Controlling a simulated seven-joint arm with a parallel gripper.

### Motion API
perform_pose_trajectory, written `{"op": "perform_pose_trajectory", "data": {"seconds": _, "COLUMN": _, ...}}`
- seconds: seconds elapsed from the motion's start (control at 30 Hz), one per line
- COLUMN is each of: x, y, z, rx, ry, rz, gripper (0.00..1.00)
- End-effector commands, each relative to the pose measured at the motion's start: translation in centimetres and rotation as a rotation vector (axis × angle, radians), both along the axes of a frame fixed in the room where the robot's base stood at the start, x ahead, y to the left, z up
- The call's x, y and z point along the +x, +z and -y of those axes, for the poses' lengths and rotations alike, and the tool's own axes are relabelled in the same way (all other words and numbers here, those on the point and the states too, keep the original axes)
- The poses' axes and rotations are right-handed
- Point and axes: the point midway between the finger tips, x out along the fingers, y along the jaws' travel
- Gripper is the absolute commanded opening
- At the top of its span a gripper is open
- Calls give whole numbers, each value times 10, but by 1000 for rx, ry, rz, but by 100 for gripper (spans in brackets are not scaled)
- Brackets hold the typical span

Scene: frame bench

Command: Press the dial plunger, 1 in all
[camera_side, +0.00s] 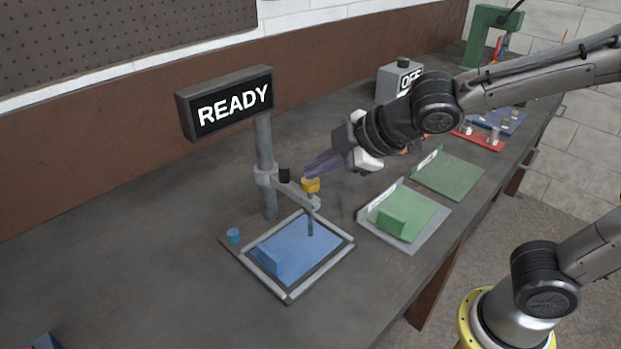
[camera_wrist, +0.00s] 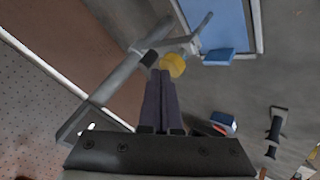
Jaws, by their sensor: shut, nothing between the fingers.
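The dial plunger's yellow cap (camera_side: 311,185) stands on the stand's arm above the blue plate (camera_side: 298,250). The grey post (camera_side: 264,165) carries a sign (camera_side: 228,102) reading READY. My gripper (camera_side: 308,171) has its purple fingers together, with the tips just above and beside the yellow cap. In the wrist view the shut fingers (camera_wrist: 161,75) end right by the yellow cap (camera_wrist: 173,65). I cannot tell whether they touch it. A blue block (camera_side: 268,263) lies on the blue plate under the plunger.
A green block on a green plate in a grey tray (camera_side: 417,240) stands to the right, with another green plate (camera_side: 447,172) behind it. A grey box (camera_side: 400,80) with an OFF sign stands farther back. A small blue cap (camera_side: 233,236) sits left of the blue plate. The front left bench is mostly clear.

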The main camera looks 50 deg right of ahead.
Motion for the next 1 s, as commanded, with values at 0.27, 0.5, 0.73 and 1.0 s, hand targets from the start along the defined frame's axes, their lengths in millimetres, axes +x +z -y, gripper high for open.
{"op": "perform_pose_trajectory", "data": {"seconds": 0.27, "x": 0, "y": -4, "z": 0, "rx": -1, "ry": -1, "rz": -2, "gripper": 0}}
{"op": "perform_pose_trajectory", "data": {"seconds": 0.5, "x": 0, "y": -6, "z": 0, "rx": -2, "ry": 0, "rz": -2, "gripper": 0}}
{"op": "perform_pose_trajectory", "data": {"seconds": 0.73, "x": 0, "y": -9, "z": 0, "rx": 0, "ry": 0, "rz": -1, "gripper": 0}}
{"op": "perform_pose_trajectory", "data": {"seconds": 1.0, "x": -1, "y": -12, "z": 0, "rx": -1, "ry": 1, "rz": -3, "gripper": 0}}
